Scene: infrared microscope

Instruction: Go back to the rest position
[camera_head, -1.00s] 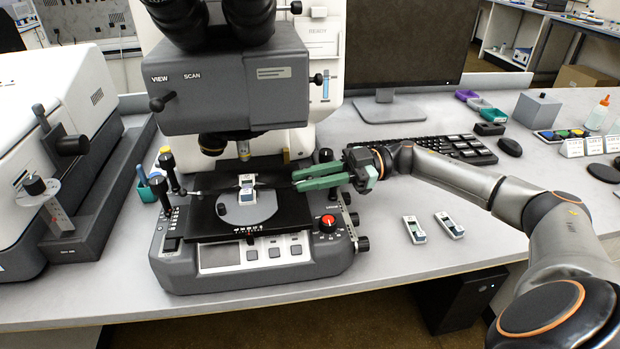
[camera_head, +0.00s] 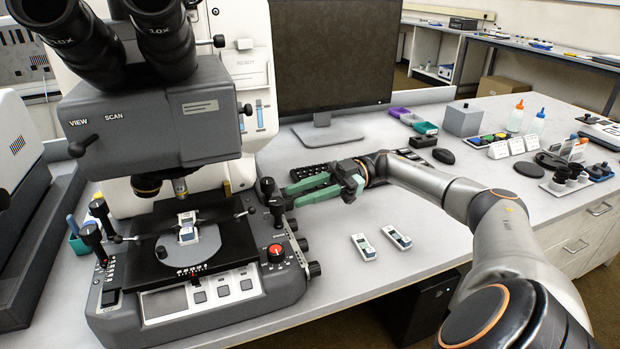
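My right gripper (camera_head: 312,192) reaches in from the right, with green fingers pointing left toward the microscope's right side. The fingers are apart with a gap between them, and nothing shows in it. The fingertips are close to the microscope's right-hand knobs; whether they touch cannot be told. The infrared microscope (camera_head: 165,115) stands at the left of the view. A small white and grey sample piece (camera_head: 188,234) lies on the round plate of its black stage (camera_head: 228,240). My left gripper is not in view.
Two small white and grey pieces, one at left (camera_head: 364,246) and one at right (camera_head: 397,238), lie on the bench (camera_head: 330,290) below my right gripper. A keyboard (camera_head: 310,171) is behind the gripper, with a monitor (camera_head: 335,60) beyond. Bottles and small boxes stand at right.

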